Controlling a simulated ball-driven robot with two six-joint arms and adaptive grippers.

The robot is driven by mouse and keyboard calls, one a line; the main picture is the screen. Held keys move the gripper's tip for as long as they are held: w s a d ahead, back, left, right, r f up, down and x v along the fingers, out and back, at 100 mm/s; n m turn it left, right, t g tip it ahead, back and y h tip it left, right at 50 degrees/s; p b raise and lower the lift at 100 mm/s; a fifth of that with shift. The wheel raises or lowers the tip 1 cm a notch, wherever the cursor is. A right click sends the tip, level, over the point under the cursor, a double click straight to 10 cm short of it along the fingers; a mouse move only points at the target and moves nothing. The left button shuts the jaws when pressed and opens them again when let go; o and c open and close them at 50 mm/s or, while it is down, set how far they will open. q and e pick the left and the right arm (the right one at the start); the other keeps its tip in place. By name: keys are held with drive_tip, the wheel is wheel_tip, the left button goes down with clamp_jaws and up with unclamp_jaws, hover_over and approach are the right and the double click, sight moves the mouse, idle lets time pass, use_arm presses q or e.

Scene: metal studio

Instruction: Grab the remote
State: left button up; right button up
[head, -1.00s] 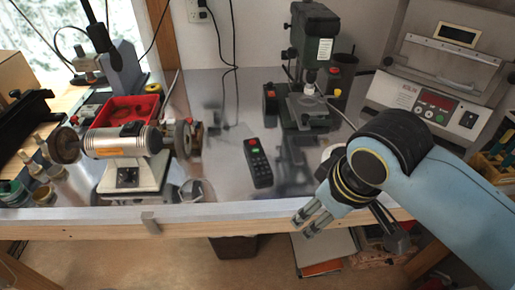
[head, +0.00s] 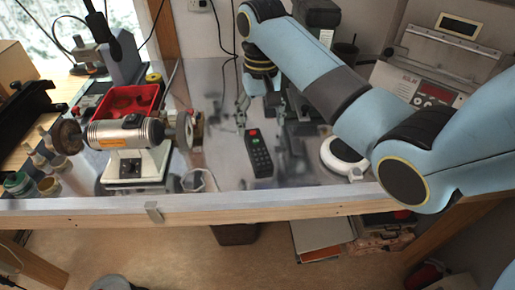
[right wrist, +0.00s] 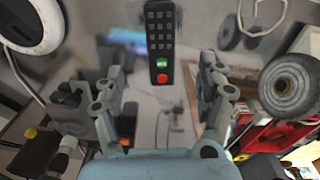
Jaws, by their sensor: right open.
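The remote (head: 258,153) is black with grey keys and a red and a green button. It lies on the metal bench, its button end towards the back. In the right wrist view the remote (right wrist: 160,40) is at top centre, with the red button nearest the fingers. My right gripper (head: 258,112) is open and empty, pointing down just behind the remote's button end. In the right wrist view its two fingers (right wrist: 163,108) stand apart, with the remote beyond the gap between them. My left gripper is not in view.
A bench grinder (head: 125,134) and a red tray (head: 130,100) stand left of the remote. A drill press (head: 316,14) is behind my right arm. A white round object (head: 343,157) lies to the right.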

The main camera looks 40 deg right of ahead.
sight(260, 154)
drive_tip(key=f, duration=0.6)
drive_tip(key=f+p, duration=0.1)
drive_tip(key=f, duration=0.3)
drive_tip(key=shift+s+a, duration=0.15)
drive_tip(key=shift+s, duration=0.1)
drive_tip(key=c, duration=1.3)
drive_tip(key=shift+r, duration=0.1)
drive_tip(key=shift+c, duration=0.2)
